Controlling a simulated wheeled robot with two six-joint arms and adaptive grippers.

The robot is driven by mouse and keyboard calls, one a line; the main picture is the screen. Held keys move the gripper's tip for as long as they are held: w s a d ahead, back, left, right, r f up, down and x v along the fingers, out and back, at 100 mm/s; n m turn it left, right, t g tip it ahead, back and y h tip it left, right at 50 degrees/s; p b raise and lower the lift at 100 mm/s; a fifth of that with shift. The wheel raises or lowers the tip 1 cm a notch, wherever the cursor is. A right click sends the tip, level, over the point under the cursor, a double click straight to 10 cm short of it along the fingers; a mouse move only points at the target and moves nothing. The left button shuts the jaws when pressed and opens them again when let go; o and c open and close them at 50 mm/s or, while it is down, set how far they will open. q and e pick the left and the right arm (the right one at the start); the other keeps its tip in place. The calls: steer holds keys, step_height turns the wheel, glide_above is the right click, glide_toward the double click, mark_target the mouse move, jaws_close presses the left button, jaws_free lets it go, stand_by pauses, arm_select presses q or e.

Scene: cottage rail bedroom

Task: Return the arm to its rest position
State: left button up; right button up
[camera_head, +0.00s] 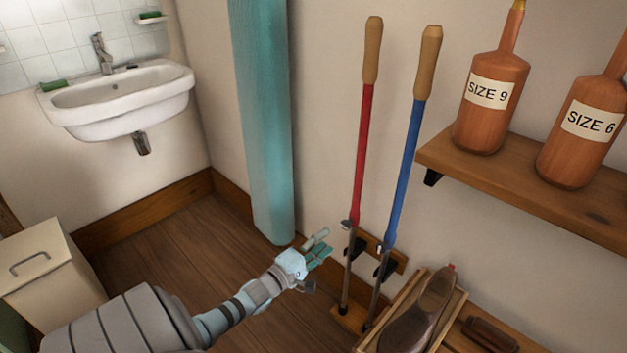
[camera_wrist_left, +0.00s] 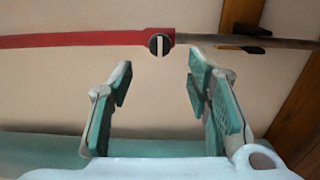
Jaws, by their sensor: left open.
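My left gripper (camera_head: 318,246) reaches out from the lower left in the head view. Its jaws are open and empty, just left of the red-handled tool (camera_head: 363,150). In the left wrist view the two teal-padded fingers (camera_wrist_left: 160,95) stand apart. The red shaft (camera_wrist_left: 80,40) and its dark metal part run across the picture beyond the fingertips, not between them. My right gripper does not show in either view.
A blue-handled tool (camera_head: 407,160) stands beside the red one in a wall rack (camera_head: 399,262). A shoe (camera_head: 420,312) sits in a wooden box below. A teal column (camera_head: 264,120), white sink (camera_head: 120,100) and cream bin (camera_head: 50,280) are left.

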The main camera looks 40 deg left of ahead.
arm_select(q)
steer(key=s, duration=0.4)
steer(key=shift+s+d, duration=0.1)
steer(key=shift+s, duration=0.3)
